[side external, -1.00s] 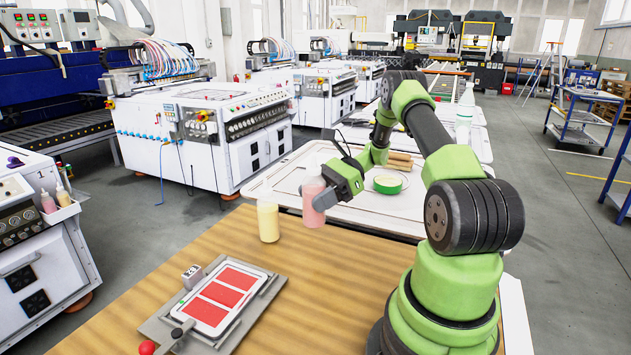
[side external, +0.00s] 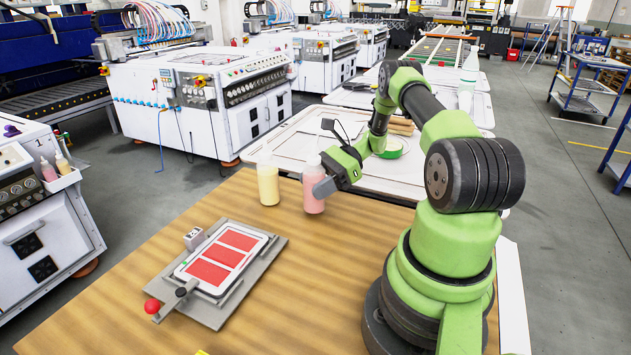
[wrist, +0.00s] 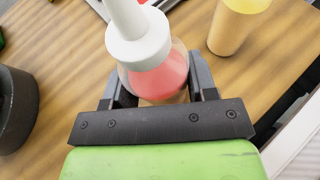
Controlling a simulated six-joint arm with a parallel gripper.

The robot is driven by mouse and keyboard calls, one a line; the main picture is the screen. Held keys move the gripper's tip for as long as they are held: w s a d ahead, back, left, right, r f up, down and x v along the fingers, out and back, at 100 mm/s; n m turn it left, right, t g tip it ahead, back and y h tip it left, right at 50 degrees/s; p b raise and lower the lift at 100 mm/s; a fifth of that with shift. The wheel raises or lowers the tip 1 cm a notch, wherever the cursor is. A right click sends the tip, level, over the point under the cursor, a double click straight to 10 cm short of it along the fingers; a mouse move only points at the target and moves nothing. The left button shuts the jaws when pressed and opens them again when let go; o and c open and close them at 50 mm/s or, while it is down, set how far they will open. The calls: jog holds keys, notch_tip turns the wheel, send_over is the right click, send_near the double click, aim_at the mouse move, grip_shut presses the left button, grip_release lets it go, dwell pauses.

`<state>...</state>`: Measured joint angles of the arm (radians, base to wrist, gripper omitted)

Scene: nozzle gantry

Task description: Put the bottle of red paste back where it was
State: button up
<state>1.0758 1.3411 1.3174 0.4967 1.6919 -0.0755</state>
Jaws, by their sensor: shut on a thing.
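The bottle of red paste (side external: 313,190) is upright at the back edge of the wooden table, to the right of a bottle of yellow paste (side external: 268,185). My gripper (side external: 322,187) is shut on the red bottle from the right side. In the wrist view the red bottle (wrist: 158,80), with its white cap and nozzle, is between the two dark fingers (wrist: 155,92). Its base appears to be at table level, but I cannot tell if it touches. The yellow bottle (wrist: 235,25) stands apart from it in the wrist view.
A fixture plate holding a tray with red filled panels (side external: 222,262) lies at the table's middle left, with a red-knobbed lever (side external: 152,306). White trays and a green tape roll (side external: 390,148) lie behind the table. The wood in front of the bottles is clear.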

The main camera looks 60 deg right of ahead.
jog(key=shift+f, duration=0.5)
jog(key=o, duration=0.7)
jog(key=shift+f, duration=0.1)
jog(key=shift+o, duration=0.2)
jog(key=v, duration=0.5)
jog(key=shift+s+d+r, duration=0.1)
jog(key=shift+d+r, duration=0.05)
jog(key=shift+r, duration=0.1)
notch_tip(320, 180, up, 7)
jog(key=shift+a+f, duration=0.15)
jog(key=shift+a, duration=0.05)
